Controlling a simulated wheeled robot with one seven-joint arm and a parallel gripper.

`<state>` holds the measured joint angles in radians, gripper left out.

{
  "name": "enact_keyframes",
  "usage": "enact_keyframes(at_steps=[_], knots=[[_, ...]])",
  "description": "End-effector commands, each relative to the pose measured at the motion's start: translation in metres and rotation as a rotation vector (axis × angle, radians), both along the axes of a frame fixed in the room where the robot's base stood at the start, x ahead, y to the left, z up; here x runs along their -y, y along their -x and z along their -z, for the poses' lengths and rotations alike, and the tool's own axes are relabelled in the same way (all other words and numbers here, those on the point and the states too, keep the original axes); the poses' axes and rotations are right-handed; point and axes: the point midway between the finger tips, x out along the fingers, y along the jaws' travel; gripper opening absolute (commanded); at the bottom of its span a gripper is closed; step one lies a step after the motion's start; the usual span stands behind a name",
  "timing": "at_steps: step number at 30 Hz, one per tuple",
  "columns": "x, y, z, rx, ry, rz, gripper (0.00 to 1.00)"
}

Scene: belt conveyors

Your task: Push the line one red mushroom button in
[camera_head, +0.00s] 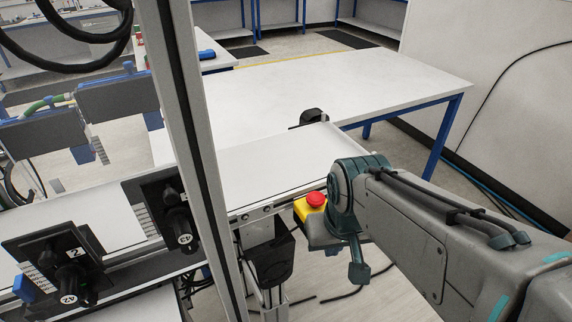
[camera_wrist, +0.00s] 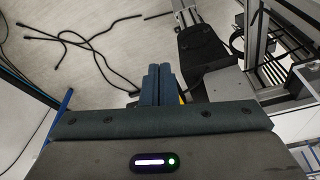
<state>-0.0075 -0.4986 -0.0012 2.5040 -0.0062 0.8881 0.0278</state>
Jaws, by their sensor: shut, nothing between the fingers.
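The red mushroom button (camera_head: 316,199) sits on a yellow box (camera_head: 302,209) at the near side of the white conveyor, just left of my wrist in the head view. My gripper (camera_wrist: 157,68) is shut and empty in the wrist view, its two dark blue fingers side by side. In the head view the fingers cannot be made out, and my wrist covers part of the area right of the button. In the wrist view only a thin sliver of yellow (camera_wrist: 182,98) shows beside the fingers; the red cap is hidden there. I cannot tell whether my fingers touch the button.
The white conveyor belt (camera_head: 270,165) runs behind the button. A metal upright post (camera_head: 190,130) stands left of it, with black numbered clamps (camera_head: 70,270) further left. A white table with blue legs (camera_head: 370,90) stands behind. Black cables (camera_wrist: 90,45) lie on the floor.

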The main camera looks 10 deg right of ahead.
Motion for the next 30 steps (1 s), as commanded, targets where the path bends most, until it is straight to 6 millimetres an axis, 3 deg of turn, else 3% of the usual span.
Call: enact_keyframes(at_steps=[8,13,17,22,27,30], knots=[[0.000,0.000,-0.001,-0.002,0.006,-0.007,0.00],[0.001,-0.012,-0.021,-0.066,0.138,-0.175,0.00],[0.007,-0.038,-0.053,-0.166,0.367,-0.444,0.00],[0.004,-0.086,-0.096,-0.288,0.688,-0.790,0.00],[-0.007,-0.120,-0.121,-0.350,0.890,-0.977,0.00],[-0.011,-0.130,-0.128,-0.365,0.948,-1.026,0.00]])
